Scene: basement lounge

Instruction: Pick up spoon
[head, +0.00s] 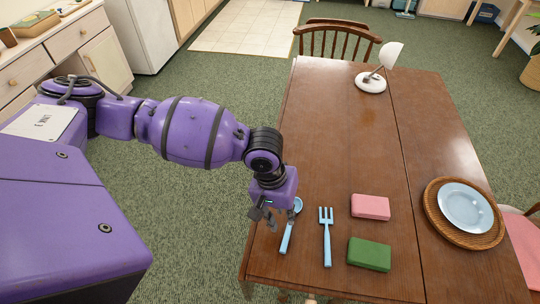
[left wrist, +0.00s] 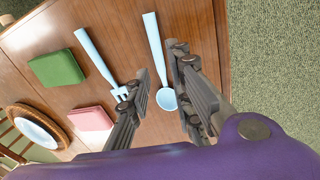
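A light blue spoon (head: 290,226) lies on the wooden table near its left edge, its handle toward the front edge. My left gripper (head: 266,222) is above the table's left edge, close beside the spoon. In the left wrist view the spoon (left wrist: 156,55) shows with its bowl between the two spread fingers of the left gripper (left wrist: 157,112). The gripper is open and holds nothing; I cannot tell how far it is above the spoon. My right gripper is not in view.
A light blue fork (head: 326,236) lies right of the spoon. A blue plate (head: 465,207) sits on a woven mat (head: 433,211). A white lamp (head: 371,82) stands far back; the middle of the table (head: 345,140) is clear.

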